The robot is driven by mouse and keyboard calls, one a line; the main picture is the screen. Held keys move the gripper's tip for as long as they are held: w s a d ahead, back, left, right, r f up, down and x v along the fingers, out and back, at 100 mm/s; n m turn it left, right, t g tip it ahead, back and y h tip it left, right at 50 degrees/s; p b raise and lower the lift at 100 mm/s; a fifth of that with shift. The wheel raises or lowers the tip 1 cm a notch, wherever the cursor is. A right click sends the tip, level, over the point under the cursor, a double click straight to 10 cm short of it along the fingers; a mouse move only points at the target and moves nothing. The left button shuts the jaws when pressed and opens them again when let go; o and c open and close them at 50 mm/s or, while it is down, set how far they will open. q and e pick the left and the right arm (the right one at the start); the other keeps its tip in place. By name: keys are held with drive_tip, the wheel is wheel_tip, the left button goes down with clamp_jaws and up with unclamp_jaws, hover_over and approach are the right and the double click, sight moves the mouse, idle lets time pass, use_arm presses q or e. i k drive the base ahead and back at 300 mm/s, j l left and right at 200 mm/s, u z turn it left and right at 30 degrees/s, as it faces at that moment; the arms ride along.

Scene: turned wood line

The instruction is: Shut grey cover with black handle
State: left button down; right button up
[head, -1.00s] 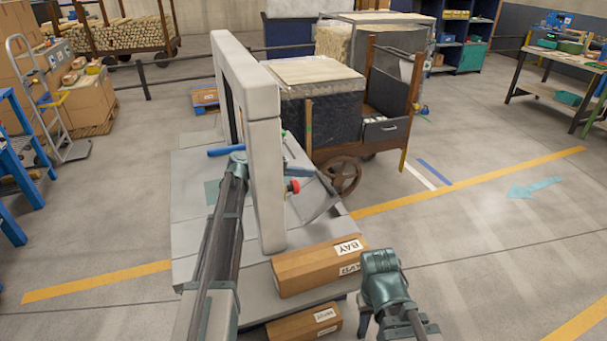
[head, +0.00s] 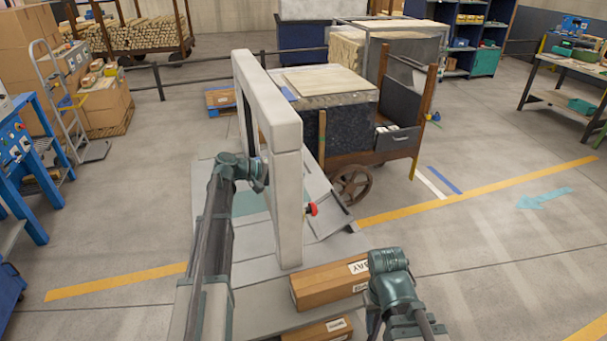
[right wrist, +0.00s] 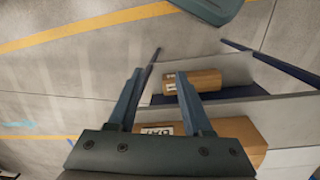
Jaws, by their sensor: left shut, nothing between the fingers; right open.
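A light grey tilted panel (head: 322,199) with a dark strip along its lower edge stands beyond the pale upright frame (head: 285,195). It may be the grey cover; I cannot make out a black handle for certain. My left gripper (head: 259,176) is shut and empty at the near side of the frame's opening. Its fingertips are partly hidden, and I cannot tell whether they touch anything. My right gripper (head: 374,322) is low at the front, right of the cartons. In the right wrist view it is open (right wrist: 158,88) and empty, above a pale ledge.
A carton (head: 325,287) lies on the grey bench, and another (head: 318,331) lies lower in front. A red knob (head: 311,209) shows beside the frame. A wooden cart (head: 365,155) stands behind. Open floor (head: 490,235) lies to the right.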

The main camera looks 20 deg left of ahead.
sight(333, 215)
drive_tip(key=k+j, duration=0.15)
drive_tip(key=j, duration=0.15)
drive_tip(key=k+j, duration=0.1)
drive_tip(key=j, duration=0.25)
drive_tip(key=k+j, duration=0.15)
drive_tip(key=j, duration=0.15)
drive_tip(key=k+j, duration=0.15)
drive_tip(key=j, duration=0.15)
